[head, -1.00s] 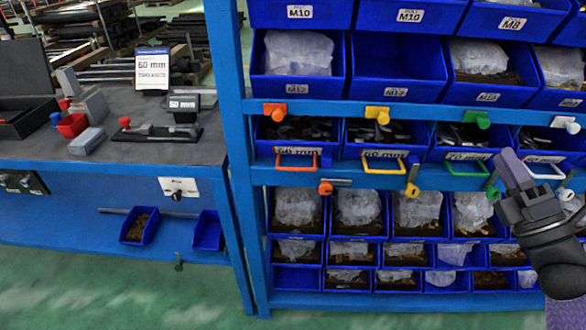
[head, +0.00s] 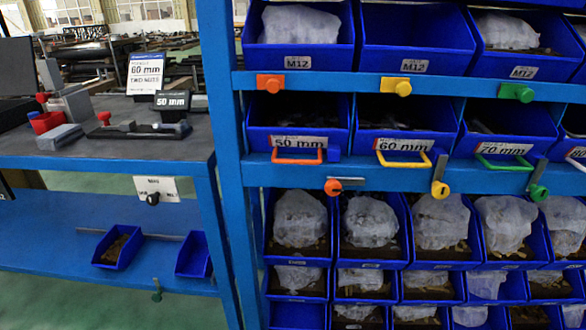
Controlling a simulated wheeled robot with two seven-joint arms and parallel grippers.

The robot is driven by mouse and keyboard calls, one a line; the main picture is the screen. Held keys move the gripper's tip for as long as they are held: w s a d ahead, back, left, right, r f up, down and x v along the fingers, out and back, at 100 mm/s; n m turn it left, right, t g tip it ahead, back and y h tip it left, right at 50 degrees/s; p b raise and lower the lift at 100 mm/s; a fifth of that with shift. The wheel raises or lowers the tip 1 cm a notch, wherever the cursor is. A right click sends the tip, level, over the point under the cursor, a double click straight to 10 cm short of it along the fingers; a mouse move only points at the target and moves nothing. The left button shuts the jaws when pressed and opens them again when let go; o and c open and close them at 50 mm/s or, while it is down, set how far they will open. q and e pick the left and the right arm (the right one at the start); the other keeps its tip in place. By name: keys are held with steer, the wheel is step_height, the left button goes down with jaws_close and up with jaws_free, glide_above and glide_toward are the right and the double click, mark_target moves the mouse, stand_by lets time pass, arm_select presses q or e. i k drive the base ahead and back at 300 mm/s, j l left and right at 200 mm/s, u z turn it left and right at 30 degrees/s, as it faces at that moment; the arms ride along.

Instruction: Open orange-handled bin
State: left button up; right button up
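The orange-handled bin (head: 298,122) is a blue bin labelled 50 mm, at the left end of the middle shelf row. Its orange handle (head: 297,158) sticks out at the front over the shelf beam. The bin sits in its slot in line with its neighbours, and its dark inside is hard to make out. An orange block (head: 270,83) is on the beam above it, and a round orange knob (head: 332,187) with a metal rod is on the beam below. Neither of my grippers is in view.
The yellow-handled 60 mm bin (head: 405,124) and green-handled 70 mm bin (head: 506,130) stand to the right. Filled bins are above and below. A blue rack post (head: 220,140) separates the rack from the workbench (head: 105,145) at left.

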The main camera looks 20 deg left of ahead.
mark_target(317, 122)
steer(key=i+j, duration=0.35)
steer(key=j, duration=0.15)
steer(key=i+j, duration=0.35)
steer(key=j, duration=0.15)
